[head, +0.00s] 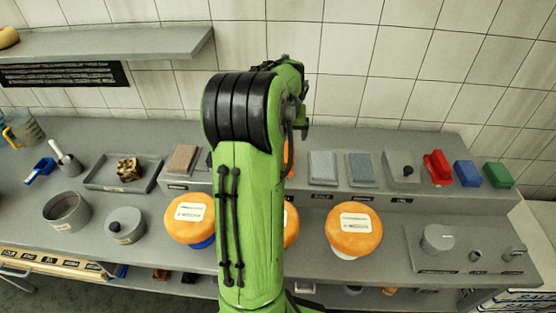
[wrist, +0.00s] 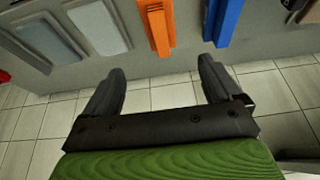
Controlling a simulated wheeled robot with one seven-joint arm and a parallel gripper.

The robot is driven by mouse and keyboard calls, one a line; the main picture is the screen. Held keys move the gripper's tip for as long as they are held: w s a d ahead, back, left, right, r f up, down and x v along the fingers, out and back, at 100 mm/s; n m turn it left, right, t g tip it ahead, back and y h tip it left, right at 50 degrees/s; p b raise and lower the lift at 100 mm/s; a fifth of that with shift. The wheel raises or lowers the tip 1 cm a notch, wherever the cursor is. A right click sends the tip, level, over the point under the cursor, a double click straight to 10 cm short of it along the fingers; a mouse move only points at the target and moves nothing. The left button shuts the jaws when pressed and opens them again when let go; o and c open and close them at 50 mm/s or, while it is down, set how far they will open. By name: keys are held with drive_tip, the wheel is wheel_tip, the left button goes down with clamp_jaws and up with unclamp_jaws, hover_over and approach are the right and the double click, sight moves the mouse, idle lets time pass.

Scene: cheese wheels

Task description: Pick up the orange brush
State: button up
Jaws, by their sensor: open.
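An orange brush (wrist: 157,25) shows at the top of the wrist view. It is long and narrow, with a ribbed block at its upper part, and its top is cut off by the picture edge. In the head view only a sliver of orange (head: 289,158) shows beside my arm; the rest is hidden. My gripper (wrist: 160,72) is open and empty. Its two dark fingers point toward the brush, which lies beyond the tips, roughly in line with the gap. The gripper is hidden behind my green arm in the head view.
A blue item (wrist: 225,20) lies close beside the brush. Pale pads (wrist: 97,25) lie on its other side. Orange cheese wheels (head: 355,230) stand on the lower counter. A tiled wall (head: 400,60) rises behind the raised ledge. A shelf (head: 100,41) juts out at upper left.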

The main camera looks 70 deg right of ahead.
drive_tip(key=x, duration=0.7)
drive_tip(key=p+x, duration=0.1)
drive_tip(key=x, duration=0.7)
drive_tip(key=shift+a+f, duration=0.15)
drive_tip(key=shift+a, duration=0.15)
drive_tip(key=shift+c, duration=1.2)
drive_tip(key=c, duration=1)
